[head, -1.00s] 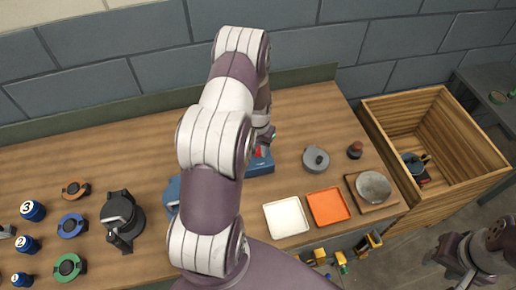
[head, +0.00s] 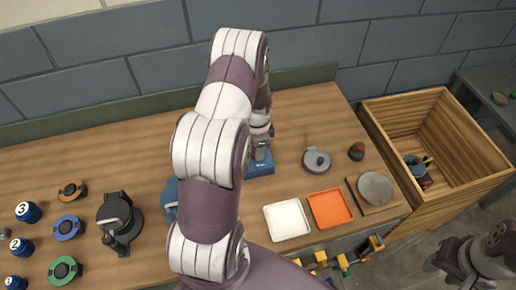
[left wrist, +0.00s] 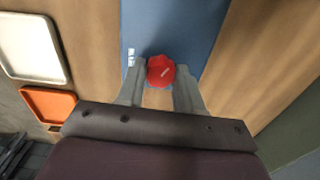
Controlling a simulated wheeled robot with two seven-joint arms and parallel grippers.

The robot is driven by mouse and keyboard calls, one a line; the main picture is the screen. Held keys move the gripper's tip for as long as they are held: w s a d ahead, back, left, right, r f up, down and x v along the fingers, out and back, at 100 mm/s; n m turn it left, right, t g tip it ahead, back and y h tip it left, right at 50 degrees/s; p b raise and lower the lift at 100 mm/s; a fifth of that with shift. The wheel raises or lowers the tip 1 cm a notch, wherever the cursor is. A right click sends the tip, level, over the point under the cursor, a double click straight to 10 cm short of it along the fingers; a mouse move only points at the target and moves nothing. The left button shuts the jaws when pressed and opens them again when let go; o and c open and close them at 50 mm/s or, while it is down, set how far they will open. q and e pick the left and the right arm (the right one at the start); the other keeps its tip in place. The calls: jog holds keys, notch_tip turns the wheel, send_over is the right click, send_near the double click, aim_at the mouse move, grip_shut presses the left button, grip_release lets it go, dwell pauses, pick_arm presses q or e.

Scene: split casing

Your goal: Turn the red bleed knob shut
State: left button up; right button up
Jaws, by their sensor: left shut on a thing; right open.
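The red bleed knob (left wrist: 160,71) sits on a blue casing part (left wrist: 165,30) in the left wrist view. My left gripper (left wrist: 160,85) has its two fingers on either side of the knob and is shut on it. In the head view the blue part (head: 262,167) lies on the bench beyond my left arm, and my left gripper (head: 261,150) is over it, hiding the knob. My right gripper (head: 440,263) is at the bottom right of the head view, away from the bench, open and empty.
A wooden crate (head: 470,165) stands further right. Black-lidded parts and numbered blue cylinders (head: 28,212) are at left.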

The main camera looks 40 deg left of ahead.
pick_arm(q)
jog(key=m, duration=0.6)
jog(key=shift+m+b, duration=0.3)
jog(key=shift+b, duration=0.05)
jog(key=m, duration=0.5)
jog(key=shift+w, duration=0.1)
jog(key=shift+a+r+m, duration=0.1)
jog(key=shift+m, duration=0.4)
jog(key=o, duration=1)
jog(key=shift+o, duration=0.2)
jog(key=shift+r+b, duration=0.4)
notch_tip(320, 180, up, 12)
jog(key=b, duration=0.2)
jog(key=shift+f, duration=0.1)
